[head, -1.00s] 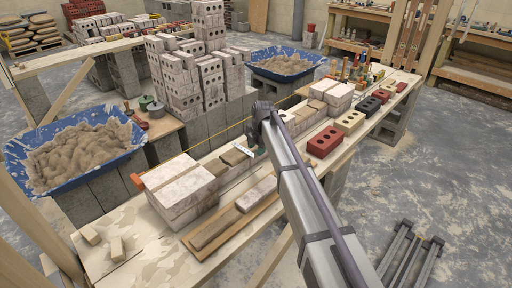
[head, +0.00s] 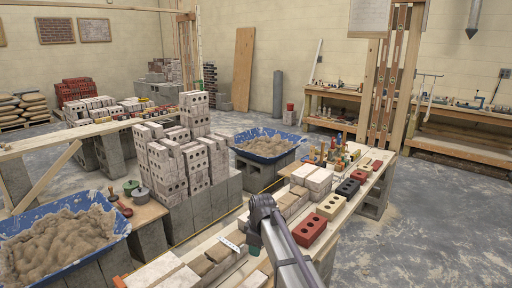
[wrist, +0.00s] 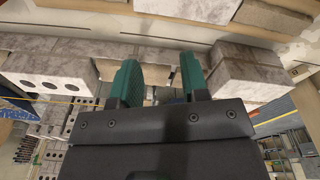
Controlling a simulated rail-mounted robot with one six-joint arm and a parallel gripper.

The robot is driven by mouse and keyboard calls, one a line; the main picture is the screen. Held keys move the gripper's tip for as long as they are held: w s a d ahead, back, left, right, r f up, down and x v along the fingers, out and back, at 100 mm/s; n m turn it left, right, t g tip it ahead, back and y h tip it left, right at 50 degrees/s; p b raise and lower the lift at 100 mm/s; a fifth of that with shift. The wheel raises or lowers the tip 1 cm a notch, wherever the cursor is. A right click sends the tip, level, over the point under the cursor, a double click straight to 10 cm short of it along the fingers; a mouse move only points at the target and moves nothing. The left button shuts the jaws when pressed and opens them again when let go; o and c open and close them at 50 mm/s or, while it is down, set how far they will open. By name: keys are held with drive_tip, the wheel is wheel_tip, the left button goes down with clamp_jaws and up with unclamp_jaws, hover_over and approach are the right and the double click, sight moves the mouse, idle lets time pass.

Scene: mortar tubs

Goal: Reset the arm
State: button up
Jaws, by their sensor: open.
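My gripper (wrist: 160,80) shows in the wrist view as two green fingers on a dark body. The fingers are apart with nothing between them. Pale bricks or blocks (wrist: 255,72) lie beyond and beside the fingers, apparently without contact. In the head view, my arm reaches from the bottom edge up to its dark wrist joint over the plank bench (head: 345,208).
Blue mortar tubs stand at the left (head: 60,245) and centre (head: 265,145). A tall stack of pale bricks (head: 165,165) stands between them. Red (head: 309,231), cream (head: 331,206) and dark bricks (head: 348,188) line the bench. The floor at right is clear.

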drive_tip(key=s+d+r+m+p, duration=0.2)
drive_tip(key=s+d+m, duration=0.5)
drive_tip(key=s, duration=0.5)
drive_tip(key=s+d+r+m+h+p, duration=0.1)
drive_tip(key=s+d+r+m+p, duration=0.2)
drive_tip(key=s+d+m, duration=0.3)
drive_tip(key=s+d+r, duration=0.1)
drive_tip(key=s+d, duration=0.3)
drive_tip(key=s, duration=0.2)
drive_tip(key=shift+s+m+g, duration=0.25)
drive_tip(key=shift+m+g, duration=0.15)
